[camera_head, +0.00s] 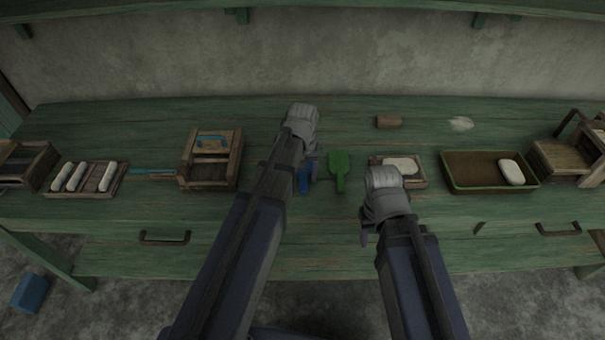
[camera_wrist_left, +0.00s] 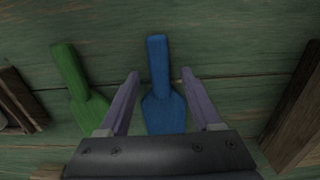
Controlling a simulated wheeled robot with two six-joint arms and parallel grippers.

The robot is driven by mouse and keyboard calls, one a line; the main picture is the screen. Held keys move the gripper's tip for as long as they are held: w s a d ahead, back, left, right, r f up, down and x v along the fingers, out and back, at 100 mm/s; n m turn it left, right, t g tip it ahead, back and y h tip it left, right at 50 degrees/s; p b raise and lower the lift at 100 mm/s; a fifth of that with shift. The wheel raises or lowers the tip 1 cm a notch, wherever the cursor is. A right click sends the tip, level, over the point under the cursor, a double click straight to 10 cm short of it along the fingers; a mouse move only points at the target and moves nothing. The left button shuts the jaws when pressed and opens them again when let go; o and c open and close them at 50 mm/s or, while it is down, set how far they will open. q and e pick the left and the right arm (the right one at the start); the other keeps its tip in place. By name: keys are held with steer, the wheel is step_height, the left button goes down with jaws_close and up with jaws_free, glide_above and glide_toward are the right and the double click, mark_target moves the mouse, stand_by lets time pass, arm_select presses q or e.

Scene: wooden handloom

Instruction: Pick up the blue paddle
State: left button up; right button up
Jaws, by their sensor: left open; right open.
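The blue paddle (camera_head: 304,180) lies on the green workbench, partly hidden by my left arm in the head view. In the left wrist view the blue paddle (camera_wrist_left: 159,88) lies between the open fingers of my left gripper (camera_wrist_left: 160,85), its handle pointing away from the gripper body. The fingers are on either side of it with gaps showing; I cannot tell the height above the bench. In the head view my left gripper (camera_head: 309,165) is over the paddle. My right gripper (camera_head: 369,232) is open and empty near the bench's front edge, its fingers small and dark.
A green paddle (camera_head: 339,171) lies right beside the blue one. A wooden box (camera_head: 236,172) stands to the left, and a small tray with a white piece (camera_head: 400,164) to the right. A brown cylinder (camera_head: 389,122) lies farther back. The bench between is clear.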

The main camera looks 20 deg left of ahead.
arm_select(q)
steer(key=shift+c, duration=0.3)
jaws_close()
stand_by(0.3)
